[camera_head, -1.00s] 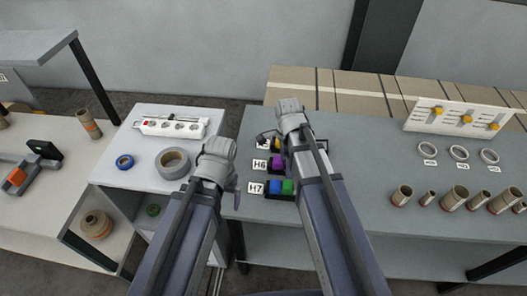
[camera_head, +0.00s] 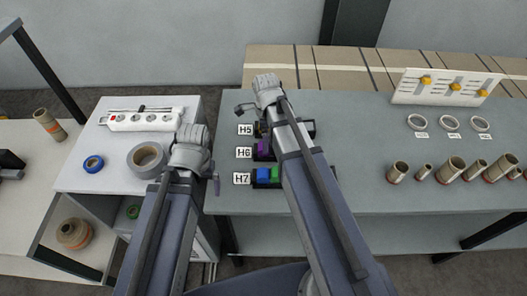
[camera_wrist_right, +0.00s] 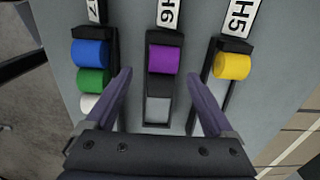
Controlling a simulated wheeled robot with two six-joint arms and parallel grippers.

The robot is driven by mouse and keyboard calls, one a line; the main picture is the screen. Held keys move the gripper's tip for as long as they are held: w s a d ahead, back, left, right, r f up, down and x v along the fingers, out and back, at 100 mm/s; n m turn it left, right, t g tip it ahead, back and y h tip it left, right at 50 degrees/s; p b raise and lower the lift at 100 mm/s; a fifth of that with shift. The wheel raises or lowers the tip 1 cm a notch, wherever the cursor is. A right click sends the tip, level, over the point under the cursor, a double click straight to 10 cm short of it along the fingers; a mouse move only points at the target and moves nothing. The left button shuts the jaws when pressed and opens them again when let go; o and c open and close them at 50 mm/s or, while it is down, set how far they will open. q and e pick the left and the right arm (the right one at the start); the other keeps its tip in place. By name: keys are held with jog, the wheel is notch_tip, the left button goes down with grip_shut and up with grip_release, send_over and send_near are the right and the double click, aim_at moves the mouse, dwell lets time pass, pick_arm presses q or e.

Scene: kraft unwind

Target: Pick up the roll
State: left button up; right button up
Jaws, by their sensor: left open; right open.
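Several rolls are in view and I cannot tell which one is meant. In the right wrist view a purple roll (camera_wrist_right: 165,58) sits in the black holder labelled H6, with a yellow roll (camera_wrist_right: 232,66) at H5 and blue (camera_wrist_right: 89,53) and green (camera_wrist_right: 93,82) rolls at H7. My right gripper (camera_wrist_right: 163,103) is open and empty, its fingers spread either side of the H6 holder, below the purple roll in that picture. In the head view a grey tape roll (camera_head: 147,173) lies flat on the white table. My left gripper (camera_head: 188,155) is open beside its right side.
Brown tubes (camera_head: 452,169), white rings (camera_head: 449,123) and a white board (camera_head: 440,88) occupy the grey table's right. The grey table's middle (camera_head: 360,125) is clear.

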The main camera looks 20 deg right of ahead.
pick_arm(q)
jog(key=shift+f+b, duration=2.65)
pick_arm(e)
jog(key=shift+w+a+f, duration=0.1)
jog(key=shift+w+f, duration=0.05)
jog(key=shift+f, duration=1.2)
jog(key=shift+w+f, duration=0.1)
jog(key=shift+f, duration=1.2)
pick_arm(q)
jog(key=shift+r, duration=0.15)
pick_arm(e)
jog(key=shift+r, duration=0.1)
jog(key=shift+c, duration=0.2)
grip_shut()
